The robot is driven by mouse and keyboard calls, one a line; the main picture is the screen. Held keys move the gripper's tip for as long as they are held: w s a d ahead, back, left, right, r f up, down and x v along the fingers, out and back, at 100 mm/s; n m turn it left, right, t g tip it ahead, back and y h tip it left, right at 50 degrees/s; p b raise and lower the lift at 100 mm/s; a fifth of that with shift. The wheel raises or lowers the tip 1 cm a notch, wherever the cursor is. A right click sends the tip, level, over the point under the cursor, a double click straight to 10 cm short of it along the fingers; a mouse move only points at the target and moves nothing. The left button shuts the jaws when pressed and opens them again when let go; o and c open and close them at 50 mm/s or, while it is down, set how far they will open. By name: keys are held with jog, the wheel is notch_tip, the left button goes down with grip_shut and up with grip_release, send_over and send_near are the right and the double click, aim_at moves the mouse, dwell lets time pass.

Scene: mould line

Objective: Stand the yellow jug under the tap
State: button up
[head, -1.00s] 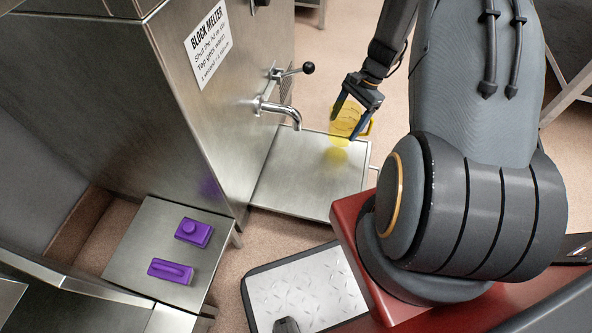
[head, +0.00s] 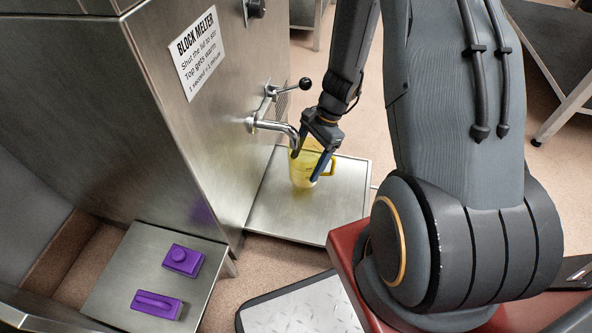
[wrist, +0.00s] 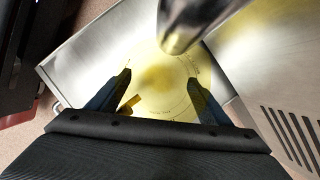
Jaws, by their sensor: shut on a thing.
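The yellow jug (head: 304,168) is see-through and upright at the steel shelf below the tap, its handle to the right. My gripper (head: 306,168) is shut on the jug, with a finger on either side of it. In the wrist view my gripper (wrist: 158,95) reaches over the jug (wrist: 165,90), whose round inside shows between the fingers. The tap (head: 275,127) has its spout end at the jug's mouth, on the left side. The spout (wrist: 185,25) hangs over the jug's far part in the wrist view. I cannot tell whether the jug's base touches the shelf.
The steel shelf (head: 335,215) has free room around the jug. The block melter (head: 150,110) stands on the left, with a black-knobbed lever (head: 290,88) above the tap. Two purple pieces (head: 183,260) (head: 157,304) lie on a lower steel stand (head: 120,275).

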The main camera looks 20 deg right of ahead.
aim_at(293, 180)
jog(key=a, duration=0.1)
jog(key=a+b, duration=0.1)
jog(key=a, duration=0.1)
jog(key=shift+s+a+f, duration=0.1)
jog(key=shift+s, duration=0.25)
jog(key=shift+a+f+b, duration=0.2)
jog(key=shift+f+b, duration=0.15)
jog(key=shift+b, duration=0.15)
jog(key=shift+d+f, duration=0.1)
jog(key=shift+f, duration=0.2)
jog(key=shift+f, duration=0.1)
jog(key=shift+f+b, duration=0.35)
jog(key=shift+b, duration=0.05)
jog(key=shift+f, duration=0.15)
jog(key=o, duration=1.1)
jog(key=shift+s, duration=0.1)
